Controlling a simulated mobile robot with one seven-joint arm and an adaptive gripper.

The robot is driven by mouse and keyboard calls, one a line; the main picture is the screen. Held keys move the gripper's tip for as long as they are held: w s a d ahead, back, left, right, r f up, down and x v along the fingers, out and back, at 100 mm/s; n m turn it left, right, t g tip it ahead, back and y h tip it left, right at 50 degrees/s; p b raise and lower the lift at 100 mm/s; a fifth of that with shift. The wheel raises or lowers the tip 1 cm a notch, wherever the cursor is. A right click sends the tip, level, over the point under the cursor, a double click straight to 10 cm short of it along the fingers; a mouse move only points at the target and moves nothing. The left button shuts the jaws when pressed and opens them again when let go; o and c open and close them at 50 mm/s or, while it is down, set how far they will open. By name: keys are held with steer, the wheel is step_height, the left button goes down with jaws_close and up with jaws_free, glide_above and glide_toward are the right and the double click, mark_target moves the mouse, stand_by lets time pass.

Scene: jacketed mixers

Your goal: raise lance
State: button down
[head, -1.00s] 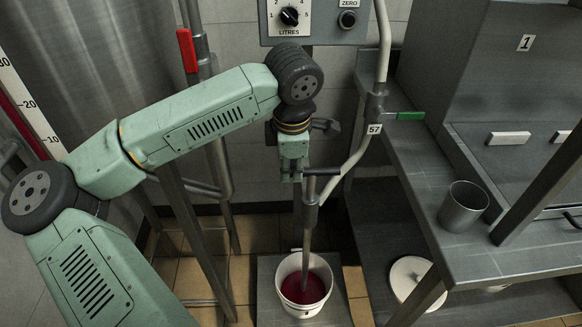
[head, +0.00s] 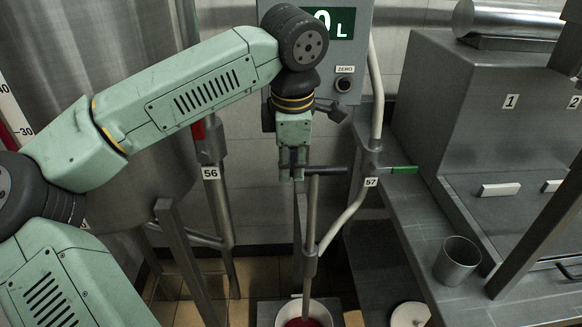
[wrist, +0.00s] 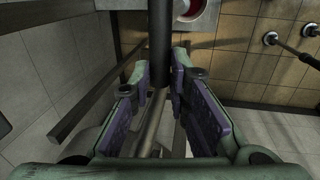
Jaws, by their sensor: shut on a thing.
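The lance (head: 311,212) is a grey metal tube with a dark crossbar handle (head: 332,169) at its top. It stands nearly upright, and its lower part goes into the white bucket (head: 282,312), which holds red liquid and is cut by the bottom edge of the head view. The tip of the lance is hidden. My gripper (head: 292,178) is shut on the left part of the handle. The wrist view shows the dark bar (wrist: 158,50) between the purple-padded fingers (wrist: 170,95).
A pale hose (head: 345,215) joins the lance to a standing pipe tagged 57 with a green lever (head: 404,170). A pipe tagged 56 (head: 211,172) stands left. A steel bench (head: 415,235) with a metal cup (head: 457,262) is at right. A panel (head: 345,60) is behind my wrist.

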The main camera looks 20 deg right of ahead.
steer(key=shift+w+r, duration=0.1)
steer(key=shift+r, duration=0.2)
steer(key=c, duration=1.7)
jaws_free()
steer(key=shift+r, duration=0.1)
steer(key=shift+o, duration=0.8)
step_height(320, 180, up, 12)
steer(key=s, duration=0.2)
steer(key=shift+s+a+f, duration=0.25)
steer(key=shift+a, duration=0.1)
